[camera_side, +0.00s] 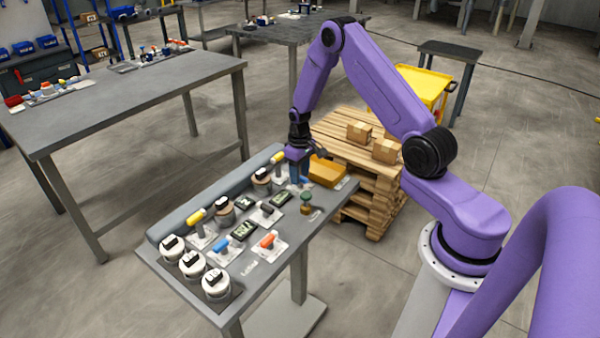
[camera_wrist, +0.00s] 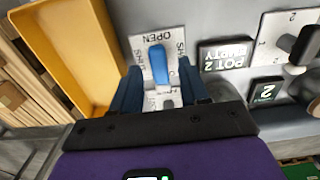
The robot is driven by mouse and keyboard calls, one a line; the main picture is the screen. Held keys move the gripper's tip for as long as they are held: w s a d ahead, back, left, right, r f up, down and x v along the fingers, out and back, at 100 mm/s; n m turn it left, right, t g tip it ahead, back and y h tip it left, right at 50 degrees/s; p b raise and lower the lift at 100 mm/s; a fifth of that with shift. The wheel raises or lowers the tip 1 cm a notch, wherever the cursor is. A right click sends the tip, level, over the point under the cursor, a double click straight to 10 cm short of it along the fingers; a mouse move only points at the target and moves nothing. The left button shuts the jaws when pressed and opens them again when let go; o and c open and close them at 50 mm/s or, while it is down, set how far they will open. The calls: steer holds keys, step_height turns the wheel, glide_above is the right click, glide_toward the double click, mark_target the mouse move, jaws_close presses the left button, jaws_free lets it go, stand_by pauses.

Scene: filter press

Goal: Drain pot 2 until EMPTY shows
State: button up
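The pot 2 display (camera_wrist: 225,54) reads "POT 2 EMPTY", upside down in the wrist view. Left of it is a valve plate (camera_wrist: 171,38) marked OPEN at the top and SHUT on both sides. Its blue handle (camera_wrist: 158,64) points at OPEN. My gripper (camera_wrist: 159,80) is open, with one finger on each side of the handle and a visible gap on both sides. In the side view my gripper (camera_side: 297,168) is low over the far right end of the bench, hiding most of this valve.
A yellow tray (camera_side: 326,171) sits close beside my gripper. A black-handled selector (camera_wrist: 302,48) marked 1 and 2, and a small display showing 2 (camera_wrist: 267,91), are to the right. Other coloured handles and white-lidded pots (camera_side: 216,284) crowd the bench. A pallet (camera_side: 372,165) stands behind.

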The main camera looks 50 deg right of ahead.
step_height(320, 180, up, 18)
steer(key=shift+f, duration=0.25)
stand_by(0.4)
steer(key=s+a+r+n, duration=0.3)
steer(key=s+a, duration=0.3)
steer(key=a, duration=0.3)
steer(key=s+a+r+n, duration=0.25)
steer(key=s+a, duration=0.35)
steer(key=a, duration=0.3)
steer(key=s+a+n, duration=0.2)
steer(key=s+n, duration=0.5)
steer(key=s, duration=1.3)
steer(key=shift+s+a, duration=0.3)
steer(key=shift+s, duration=0.05)
steer(key=shift+w+r, duration=0.1)
